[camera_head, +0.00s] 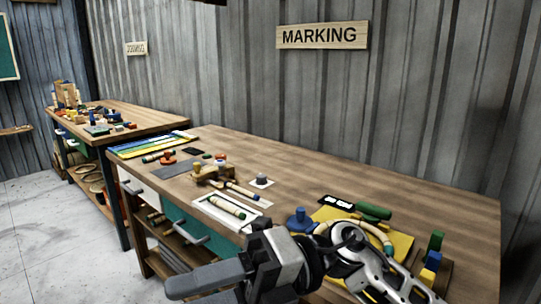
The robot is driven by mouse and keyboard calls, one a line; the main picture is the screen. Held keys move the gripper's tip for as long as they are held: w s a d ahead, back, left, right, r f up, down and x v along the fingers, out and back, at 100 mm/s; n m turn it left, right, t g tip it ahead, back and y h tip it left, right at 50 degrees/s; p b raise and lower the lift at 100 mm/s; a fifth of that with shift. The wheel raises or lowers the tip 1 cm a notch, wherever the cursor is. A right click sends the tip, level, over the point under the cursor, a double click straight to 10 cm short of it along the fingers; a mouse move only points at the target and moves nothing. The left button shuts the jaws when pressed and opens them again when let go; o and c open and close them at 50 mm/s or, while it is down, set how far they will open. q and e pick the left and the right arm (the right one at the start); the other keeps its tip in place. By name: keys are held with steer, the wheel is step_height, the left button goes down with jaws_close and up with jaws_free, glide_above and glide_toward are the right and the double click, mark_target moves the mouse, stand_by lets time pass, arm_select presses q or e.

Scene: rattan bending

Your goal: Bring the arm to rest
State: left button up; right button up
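My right arm comes in from the lower right, and its grey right gripper (185,287) points left in front of the workbench's front edge. No held object shows at the gripper. The lower finger is partly cut off by the picture's bottom edge, so I cannot tell whether it is open or shut. My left gripper is not in view. The long wooden workbench (300,165) runs across the middle. A curved rattan piece (375,233) lies on a yellow board (398,240) near the arm, which partly hides both.
A white sheet (215,208) with a rattan piece, a blue knob-shaped object (300,220) and a green cylinder (373,211) are on the bench. Green and blue blocks (433,259) stand at right. Another table (150,115) is at back left. The floor (50,235) at left is clear.

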steer(key=w+d+f+m+t+y, duration=0.1)
steer(key=w+d+m+t+y, duration=0.25)
steer(key=m+t, duration=0.65)
steer(key=w+d+f+m+t+y, duration=0.1)
steer(key=w+d+m+t+y, duration=0.2)
steer(key=m+t, duration=0.65)
steer(key=w+d+f+m+t+h, duration=0.45)
steer(key=f+m+t+h, duration=0.4)
steer(key=m+h, duration=0.4)
steer(key=s+d+f+m+g+h, duration=0.2)
steer(key=s+d+f+m+g, duration=0.1)
steer(key=f, duration=0.5)
steer(key=s+d+f+m+g+h, duration=0.3)
steer(key=s+f, duration=0.3)
steer(key=f, duration=0.2)
steer(key=s+d+f+m+g+h, duration=0.2)
steer(key=s+d+f+m, duration=0.2)
steer(key=f, duration=0.4)
steer(key=shift+s+d+m+g+h, duration=0.25)
steer(key=shift+m+g+h, duration=0.05)
steer(key=shift+g, duration=0.1)
